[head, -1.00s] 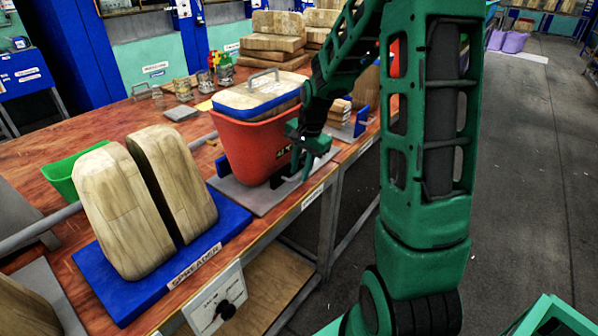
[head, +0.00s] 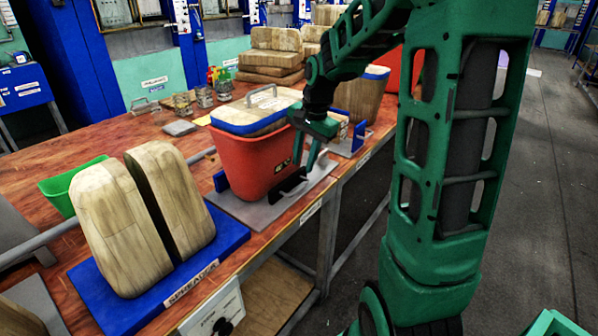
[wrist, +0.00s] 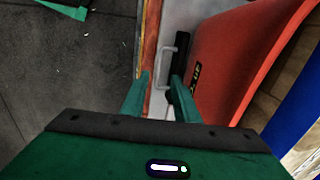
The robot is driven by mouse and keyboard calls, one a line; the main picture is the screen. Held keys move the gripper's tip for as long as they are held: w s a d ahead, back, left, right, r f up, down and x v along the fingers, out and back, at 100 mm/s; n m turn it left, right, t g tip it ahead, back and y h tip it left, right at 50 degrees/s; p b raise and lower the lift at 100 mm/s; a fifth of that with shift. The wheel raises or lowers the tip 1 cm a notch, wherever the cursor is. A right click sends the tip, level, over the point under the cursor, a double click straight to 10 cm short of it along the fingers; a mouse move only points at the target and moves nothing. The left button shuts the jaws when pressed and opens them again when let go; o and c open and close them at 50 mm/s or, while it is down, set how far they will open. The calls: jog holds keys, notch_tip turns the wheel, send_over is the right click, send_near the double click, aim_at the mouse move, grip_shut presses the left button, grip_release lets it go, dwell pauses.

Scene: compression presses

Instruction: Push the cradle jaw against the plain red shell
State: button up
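The red shell (head: 250,165) stands upright on a grey cradle plate (head: 240,210), with a wood and blue block in its top. A dark mark is on its front. The black cradle jaw (head: 288,190) is low on the shell's near right side. In the wrist view, the jaw (wrist: 182,96) lies close beside the shell (wrist: 225,60), with a light grey handle (wrist: 163,72) on its outer side. I cannot tell whether jaw and shell touch. My gripper (head: 306,160) is above the jaw. In the wrist view, its fingers (wrist: 157,98) are apart, around or above the handle.
The wooden spreader blocks (head: 145,215) stand on a blue base at front left, near a green bin (head: 66,184). Another red shell (head: 405,70) is behind my arm. The floor to the right is clear.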

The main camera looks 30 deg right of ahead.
jog(key=shift+s+r, duration=0.1)
jog(key=shift+r, duration=0.35)
jog(key=shift+c, duration=0.4)
jog(key=c, duration=0.5)
jog(key=shift+s+d+m, duration=0.15)
jog(key=shift+m, duration=0.25)
grip_shut()
jog(key=s+d+m+t, duration=0.1)
jog(key=s+d+m, duration=0.15)
jog(key=m, duration=0.65)
jog(key=s+d+m, duration=0.1)
jog(key=s+m, duration=0.2)
jog(key=m, duration=0.5)
jog(key=x, duration=0.3)
jog(key=w+x, duration=0.1)
jog(key=x, duration=0.3)
jog(key=w+a+x, duration=0.1)
jog(key=x, duration=0.3)
jog(key=shift+w+r, duration=0.1)
jog(key=shift+w, duration=0.1)
jog(key=shift+w+a, duration=0.2)
jog(key=shift+w, duration=0.35)
